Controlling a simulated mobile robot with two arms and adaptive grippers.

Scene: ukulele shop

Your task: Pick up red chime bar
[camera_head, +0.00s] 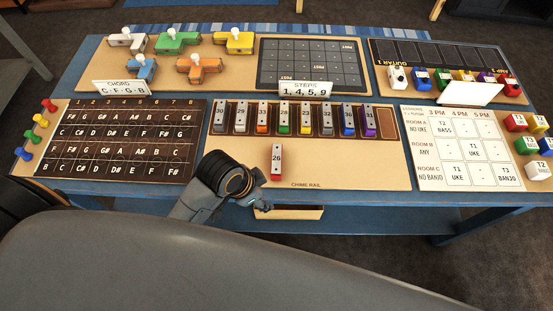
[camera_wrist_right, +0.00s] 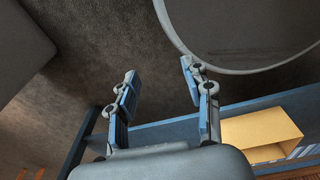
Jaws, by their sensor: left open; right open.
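The red chime bar (camera_head: 277,160) has a grey top marked with a number and a red end. It lies alone on the tan chime rail board (camera_head: 350,165), in front of the rail. My left gripper (camera_head: 263,206) is at the table's front edge, just nearer than the bar and apart from it. It is mostly hidden behind its own dark wrist, and nothing shows in it. My right gripper (camera_wrist_right: 160,85) is open and empty in the right wrist view, with floor beyond its fingers. The bar is not in that view.
Several other chime bars (camera_head: 283,118) stand in the rail (camera_head: 326,122) behind. A STEPS card (camera_head: 305,88) stands beyond them. A fretboard chart (camera_head: 125,138) lies left and a lesson grid (camera_head: 465,150) right. An open tan box (camera_head: 290,212) sits below the table's front edge.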

